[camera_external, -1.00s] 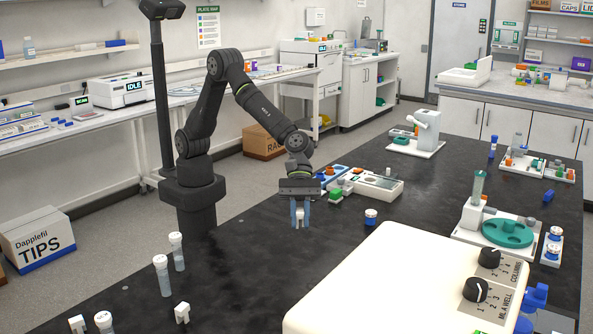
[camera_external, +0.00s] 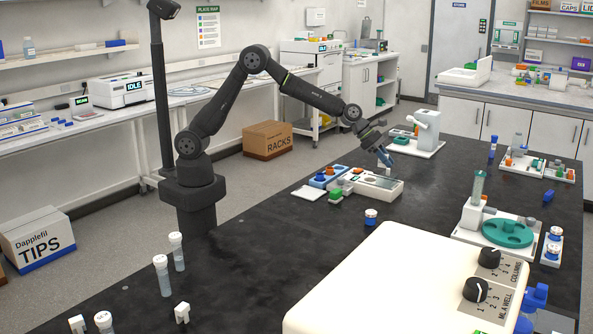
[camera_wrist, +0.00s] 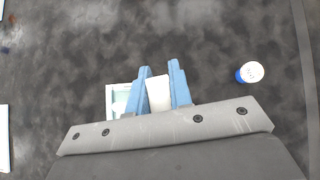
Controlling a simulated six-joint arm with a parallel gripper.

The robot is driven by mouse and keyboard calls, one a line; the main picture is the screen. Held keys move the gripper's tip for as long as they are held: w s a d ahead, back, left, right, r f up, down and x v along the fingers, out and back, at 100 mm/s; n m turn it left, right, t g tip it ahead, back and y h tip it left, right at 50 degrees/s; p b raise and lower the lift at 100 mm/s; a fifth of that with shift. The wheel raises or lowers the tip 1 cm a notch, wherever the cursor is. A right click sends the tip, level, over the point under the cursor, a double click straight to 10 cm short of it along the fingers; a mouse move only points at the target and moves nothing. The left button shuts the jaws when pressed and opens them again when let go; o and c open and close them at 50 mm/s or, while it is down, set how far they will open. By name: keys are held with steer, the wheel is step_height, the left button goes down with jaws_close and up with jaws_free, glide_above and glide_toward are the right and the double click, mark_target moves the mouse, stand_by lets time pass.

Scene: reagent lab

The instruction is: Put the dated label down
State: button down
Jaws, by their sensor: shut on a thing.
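My gripper (camera_external: 386,160) is shut on a small white piece, which I take to be the dated label (camera_wrist: 158,93). In the wrist view the piece stands between the two blue fingers. Its face is blank from here, and no date can be read. In the external view my gripper tilts down over the right end of a long white tray (camera_external: 398,191) with a grey panel. I cannot tell whether the label touches anything below it.
A blue-banded white-capped vial (camera_external: 371,217) stands on the dark bench in front of the tray; a similar one shows in the wrist view (camera_wrist: 251,72). A flat white plate (camera_external: 308,193) lies left of the tray. A white instrument (camera_external: 427,132) stands behind.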

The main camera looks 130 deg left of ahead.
steer(key=s+a+n+g+y, duration=0.1)
steer(key=s+a+n+y, duration=0.1)
steer(key=s+a, duration=0.5)
steer(key=s+a+n+y, duration=0.1)
steer(key=s+a+n, duration=0.1)
steer(key=a, duration=0.8)
steer(key=n+g+y, duration=0.2)
steer(key=n, duration=0.1)
glide_above(371, 160)
steer(key=d, duration=0.1)
steer(key=f, duration=1)
steer(key=shift+w+f, duration=0.15)
steer(key=shift+w, duration=0.1)
steer(key=shift+s+a+f, duration=0.2)
steer(key=shift+a+f, duration=0.1)
steer(key=shift+a, duration=0.15)
steer(key=shift+f, duration=1.95)
steer(key=shift+f, duration=0.1)
steer(key=c, duration=1.3)
jaws_free()
